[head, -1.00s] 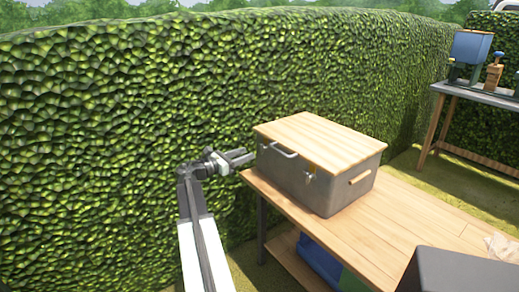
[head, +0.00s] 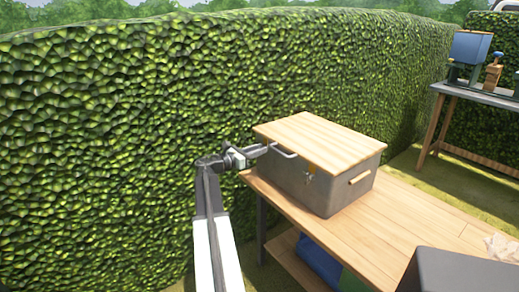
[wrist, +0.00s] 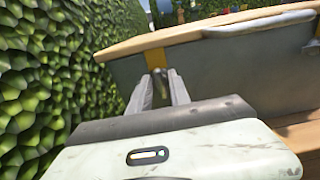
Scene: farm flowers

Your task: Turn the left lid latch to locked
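The grey box (head: 330,194) has a pale wooden lid (head: 318,140) and stands on the workbench. In the wrist view the left latch (wrist: 159,80) is a small dark grey piece below a yellow plate (wrist: 156,58) on the box's front wall (wrist: 225,70). My gripper (wrist: 163,82) is open, with its two fingers apart on either side of this latch. I cannot tell whether either finger touches it. In the head view my gripper (head: 270,149) is at the box's left front corner and hides the left latch. The other latch (head: 308,179) shows further right.
The workbench (head: 400,220) has free room right of the box. The hedge (head: 110,130) stands close on the left.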

